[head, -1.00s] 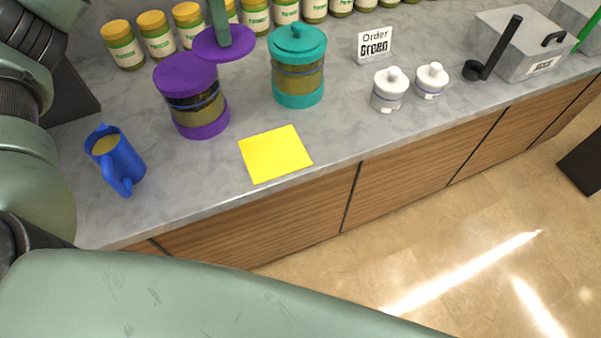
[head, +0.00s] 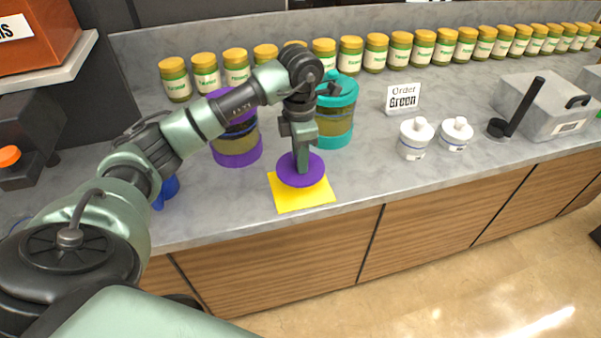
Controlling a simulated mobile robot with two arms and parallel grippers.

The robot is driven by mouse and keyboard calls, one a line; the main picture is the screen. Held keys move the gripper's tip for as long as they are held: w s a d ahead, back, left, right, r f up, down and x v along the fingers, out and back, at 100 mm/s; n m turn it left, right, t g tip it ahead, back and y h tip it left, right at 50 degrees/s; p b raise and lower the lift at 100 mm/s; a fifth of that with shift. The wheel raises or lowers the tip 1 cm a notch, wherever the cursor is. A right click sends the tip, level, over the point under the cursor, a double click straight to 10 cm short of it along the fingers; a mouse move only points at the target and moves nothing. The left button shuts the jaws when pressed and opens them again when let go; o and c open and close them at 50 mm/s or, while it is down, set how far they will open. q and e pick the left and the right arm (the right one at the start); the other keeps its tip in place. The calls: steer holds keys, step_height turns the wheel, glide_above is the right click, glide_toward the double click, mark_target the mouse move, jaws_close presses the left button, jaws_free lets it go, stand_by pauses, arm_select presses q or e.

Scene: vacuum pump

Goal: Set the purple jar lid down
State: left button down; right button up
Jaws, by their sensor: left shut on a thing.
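My left gripper (head: 302,168) is shut on the upright handle of the purple jar lid (head: 288,178). The lid is a flat round disc, held level over the yellow square mat (head: 304,203) on the grey counter. I cannot tell whether the lid touches the mat or hangs just above it. The purple jar (head: 238,155) stands behind and to the left, partly hidden by my left arm. The teal jar (head: 340,122) with a dark band of contents stands behind and to the right, also partly covered by the arm. My right gripper is out of view.
A row of yellow-lidded jars (head: 351,55) lines the back wall. An "Order Green" sign (head: 403,98), two white containers (head: 415,140) and a grey bin (head: 548,105) stand to the right. A blue jug (head: 165,192) is mostly hidden behind my arm. The counter right of the mat is clear.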

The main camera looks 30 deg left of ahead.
mark_target(300, 176)
arm_select(q)
steer(key=shift+f, duration=0.85)
step_height(300, 176, down, 4)
steer(key=shift+p, duration=0.55)
steer(key=shift+f, duration=0.2)
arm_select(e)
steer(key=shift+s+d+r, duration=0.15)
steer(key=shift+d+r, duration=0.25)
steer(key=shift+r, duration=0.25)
arm_select(q)
steer(key=shift+f, duration=0.1)
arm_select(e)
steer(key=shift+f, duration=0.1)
arm_select(q)
steer(key=c, duration=1.5)
jaws_free()
steer(key=shift+f, duration=0.1)
steer(key=shift+c, duration=0.2)
steer(key=o, duration=0.4)
